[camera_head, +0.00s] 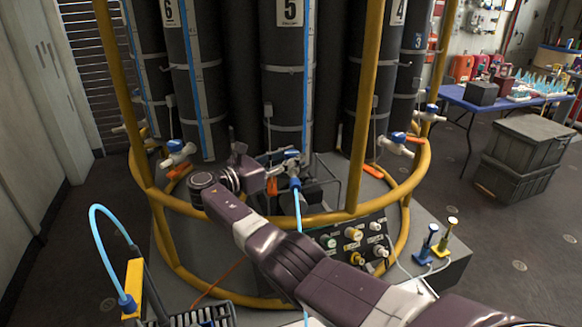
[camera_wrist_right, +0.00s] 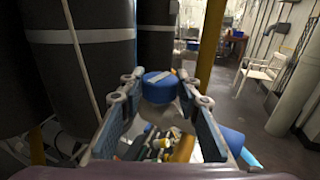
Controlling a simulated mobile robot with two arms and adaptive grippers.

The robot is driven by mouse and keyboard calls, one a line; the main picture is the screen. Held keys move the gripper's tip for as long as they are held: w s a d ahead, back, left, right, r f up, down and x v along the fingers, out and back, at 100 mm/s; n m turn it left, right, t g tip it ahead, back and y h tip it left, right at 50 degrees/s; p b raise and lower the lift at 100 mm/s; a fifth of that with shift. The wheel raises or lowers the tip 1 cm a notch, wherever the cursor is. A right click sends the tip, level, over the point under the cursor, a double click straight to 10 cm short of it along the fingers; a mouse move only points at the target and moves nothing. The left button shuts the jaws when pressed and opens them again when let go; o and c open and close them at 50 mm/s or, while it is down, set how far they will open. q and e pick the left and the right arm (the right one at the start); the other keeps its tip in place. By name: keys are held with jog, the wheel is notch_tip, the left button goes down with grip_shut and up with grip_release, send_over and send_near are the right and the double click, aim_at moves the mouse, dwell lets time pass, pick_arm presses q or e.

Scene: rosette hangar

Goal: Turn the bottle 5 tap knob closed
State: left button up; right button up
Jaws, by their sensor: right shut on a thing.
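Bottle 5 (camera_head: 288,85) is the dark cylinder with the "5" label, upright in the middle of the rosette. Its tap, with a blue knob (camera_head: 291,153), sits low on its front. In the right wrist view, the round blue knob (camera_wrist_right: 158,88) with a pale stripe lies between the fingertips. My right gripper (camera_head: 277,168) reaches the tap from the left, its fingers on both sides of the knob and shut on it. The fingers also show in the wrist view (camera_wrist_right: 160,96). A light blue hose (camera_head: 298,212) hangs from the tap. My left gripper is not in view.
A yellow frame ring (camera_head: 320,218) and uprights (camera_head: 366,100) surround the bottles. Neighbouring taps with blue knobs stand left (camera_head: 176,146) and right (camera_head: 398,137). A panel of valves (camera_head: 355,243) is below. A blue table (camera_head: 455,95) and grey crates (camera_head: 525,145) stand at right.

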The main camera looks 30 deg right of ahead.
aim_at(286, 158)
jog(key=shift+r+g, duration=0.1)
jog(key=shift+g, duration=0.2)
jog(key=o, duration=1.2)
jog(key=shift+d, duration=0.1)
jog(key=shift+a, duration=0.55)
jog(key=a, duration=0.6)
jog(key=shift+s+a, duration=0.25)
jog(key=shift+s, duration=0.05)
